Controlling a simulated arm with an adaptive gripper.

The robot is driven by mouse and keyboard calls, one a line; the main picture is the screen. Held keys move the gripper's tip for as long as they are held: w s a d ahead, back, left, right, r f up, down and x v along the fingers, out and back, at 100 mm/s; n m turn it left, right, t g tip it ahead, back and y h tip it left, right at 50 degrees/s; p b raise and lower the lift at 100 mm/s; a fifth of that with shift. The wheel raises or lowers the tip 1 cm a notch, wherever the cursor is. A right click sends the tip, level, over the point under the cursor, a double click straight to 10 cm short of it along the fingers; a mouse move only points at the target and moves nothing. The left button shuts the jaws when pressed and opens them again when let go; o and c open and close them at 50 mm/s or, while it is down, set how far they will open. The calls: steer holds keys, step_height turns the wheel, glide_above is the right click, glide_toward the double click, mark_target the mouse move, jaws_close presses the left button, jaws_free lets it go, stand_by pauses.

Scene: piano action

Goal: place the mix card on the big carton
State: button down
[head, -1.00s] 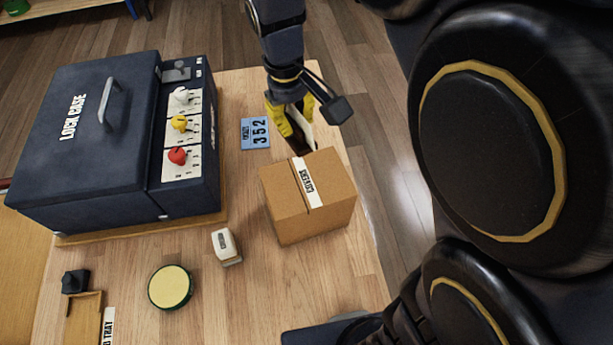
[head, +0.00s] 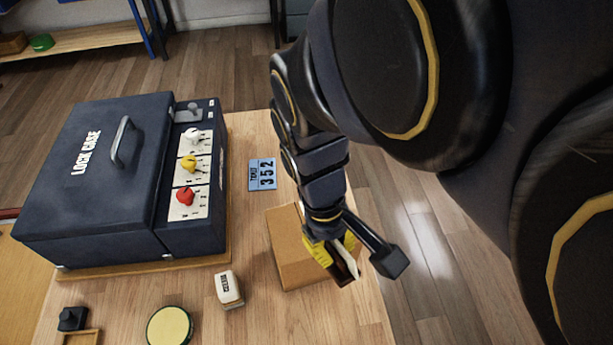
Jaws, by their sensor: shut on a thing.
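My gripper (head: 335,256) has yellow fingers and is shut on a thin white and dark brown piece (head: 348,266), which looks like the mix card. It is held on edge, and I cannot read any marking on it. The brown cardboard carton (head: 288,252) stands on the table. My gripper and the held piece are in front of the carton's right part in the picture and hide it. I cannot tell whether the piece touches the carton.
A dark lock case (head: 100,170) with white, yellow and red knobs stands at left. A blue 352 card (head: 262,174) lies behind the carton. A small white block (head: 229,289) and a round yellow-topped tin (head: 169,327) are at the front. Bare table lies between case and carton.

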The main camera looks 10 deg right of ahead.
steer(key=shift+t, duration=0.8)
steer(key=w+f, duration=0.1)
steer(key=w, duration=0.2)
steer(key=w+f, duration=0.1)
steer(key=w, duration=0.2)
steer(key=w+a+f, duration=0.1)
steer(key=w+f, duration=0.1)
steer(key=w, duration=0.2)
steer(key=shift+a, duration=0.1)
steer(key=shift+w+f, duration=0.45)
steer(key=shift+f, duration=0.25)
steer(key=shift+a+f, duration=0.1)
steer(key=shift+f, duration=1.35)
steer(key=c, duration=1.2)
jaws_free()
steer(key=shift+f, duration=0.1)
steer(key=shift+o, duration=0.2)
